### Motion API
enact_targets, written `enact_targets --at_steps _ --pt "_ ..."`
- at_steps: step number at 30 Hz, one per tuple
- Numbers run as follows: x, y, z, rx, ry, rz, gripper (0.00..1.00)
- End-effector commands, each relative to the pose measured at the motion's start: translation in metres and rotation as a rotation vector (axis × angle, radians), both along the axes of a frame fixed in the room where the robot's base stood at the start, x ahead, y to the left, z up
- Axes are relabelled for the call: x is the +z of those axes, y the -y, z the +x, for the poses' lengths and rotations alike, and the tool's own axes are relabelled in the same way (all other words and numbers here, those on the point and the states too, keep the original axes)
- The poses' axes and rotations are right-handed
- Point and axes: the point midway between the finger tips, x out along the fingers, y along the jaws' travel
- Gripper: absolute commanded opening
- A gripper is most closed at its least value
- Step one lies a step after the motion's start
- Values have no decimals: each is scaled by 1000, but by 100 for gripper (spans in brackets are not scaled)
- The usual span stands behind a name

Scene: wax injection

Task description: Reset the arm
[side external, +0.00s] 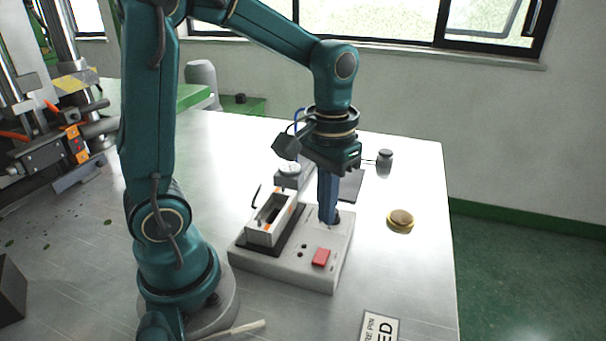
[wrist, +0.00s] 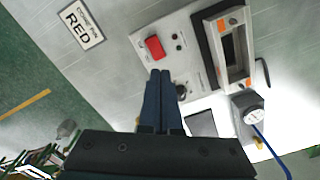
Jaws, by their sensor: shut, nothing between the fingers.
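My gripper (side external: 329,222) points straight down over the right rear part of a light grey control box (side external: 262,262). Its two blue fingers are together with nothing between them. In the wrist view my gripper (wrist: 160,74) reaches up from the bottom edge, its tips near the box. A dark knob (wrist: 181,91) on the box shows just right of the fingers. Whether the fingertips touch the box or knob I cannot tell.
The box carries a red button (side external: 321,257) and a white open-topped holder (side external: 271,218). A gauge (side external: 290,168) stands behind. A brass disc (side external: 400,220) and a label card (side external: 379,327) lie to the right. A machine (side external: 50,130) stands at left. The table's right side is mostly clear.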

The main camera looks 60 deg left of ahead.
Motion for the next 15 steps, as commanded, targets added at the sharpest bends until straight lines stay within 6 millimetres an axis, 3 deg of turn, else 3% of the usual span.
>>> enact_targets --at_steps 15 --pt "11 1 0 -4 10 1 0"
